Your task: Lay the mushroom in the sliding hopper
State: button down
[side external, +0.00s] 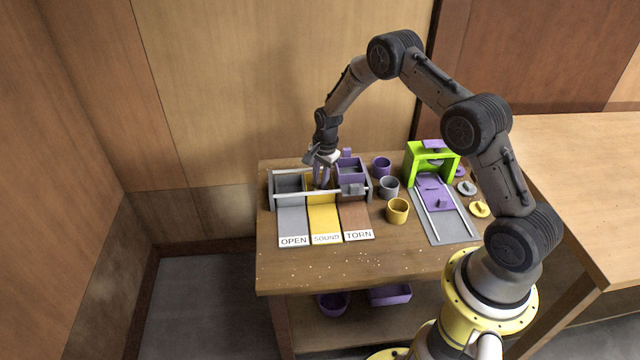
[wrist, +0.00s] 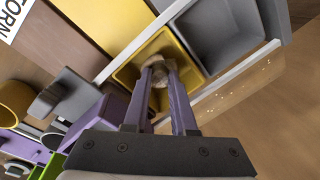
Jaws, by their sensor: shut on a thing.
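The mushroom (wrist: 160,78), pale brown and small, is between my gripper's purple fingertips (wrist: 159,72) in the wrist view. My gripper (side external: 322,182) is shut on it and points down at the yellow bin (wrist: 125,75), its tips over or inside that bin; the exact height is hard to tell. The mushroom cannot be made out in the side view. The purple sliding hopper (side external: 351,172) sits on the rails just right of my gripper, over the brown bin side. In the wrist view part of the hopper (wrist: 95,122) shows left of the fingers.
A grey bin (side external: 289,187) is left of the yellow one. Label boards OPEN (side external: 293,241), SOUND (side external: 326,238) and TORN (side external: 359,235) lie in front. Purple, grey and yellow cups (side external: 397,210) and a green frame (side external: 412,160) with a chute stand right. The front tabletop is mostly clear, with small crumbs.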

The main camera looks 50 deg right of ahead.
notch_tip(320, 180, up, 10)
jog(key=s, duration=0.1)
jog(key=s+r, duration=0.4)
jog(key=s, duration=0.5)
jog(key=s+r, duration=0.5)
jog(key=s, duration=0.4)
send_near(351, 162)
jog(key=a, duration=0.1)
jog(key=s+a+f, duration=0.2)
jog(key=shift+a, duration=0.4)
jog(key=shift+w+d+f, duration=0.2)
jog(key=shift+w+f, duration=0.35)
jog(key=shift+f, duration=1.65)
jog(key=shift+f, duration=0.1)
